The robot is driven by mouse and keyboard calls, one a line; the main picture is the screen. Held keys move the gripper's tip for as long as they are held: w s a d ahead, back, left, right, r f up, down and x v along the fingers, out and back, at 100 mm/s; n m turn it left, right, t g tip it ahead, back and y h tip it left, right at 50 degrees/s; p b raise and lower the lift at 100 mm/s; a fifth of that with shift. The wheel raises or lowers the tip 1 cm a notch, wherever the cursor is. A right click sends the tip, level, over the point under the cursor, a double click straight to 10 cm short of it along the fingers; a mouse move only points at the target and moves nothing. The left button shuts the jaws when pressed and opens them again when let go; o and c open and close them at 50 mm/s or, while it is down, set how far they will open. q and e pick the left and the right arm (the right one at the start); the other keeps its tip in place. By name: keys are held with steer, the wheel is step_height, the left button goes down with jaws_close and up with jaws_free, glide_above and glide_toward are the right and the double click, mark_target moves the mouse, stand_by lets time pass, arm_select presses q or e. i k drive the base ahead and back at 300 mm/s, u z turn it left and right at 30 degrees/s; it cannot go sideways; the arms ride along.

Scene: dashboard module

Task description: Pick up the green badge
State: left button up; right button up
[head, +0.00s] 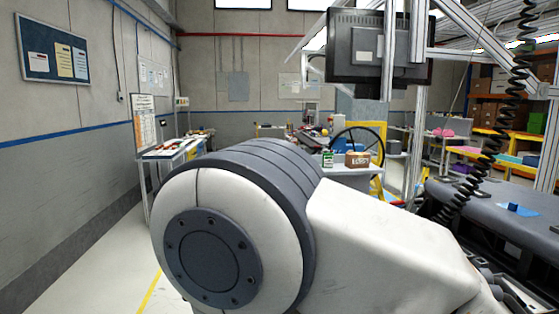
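I cannot make out a green badge for certain. A small green and white item (327,159) stands on a surface in the middle distance, too small to tell what it is. Neither of my grippers is in view. A large white and grey link, which looks like part of my own arm, fills the lower middle and hides much of what lies behind it.
A brown box (357,160) sits beside the green and white item, near a dark steering wheel (378,136). A long dark module (470,205) with a blue piece (520,209) stands at right. A monitor (352,45) and coiled cable (508,95) hang above. Floor at left is clear.

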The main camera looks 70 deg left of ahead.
mark_target(327, 160)
steer(key=u, duration=1.75)
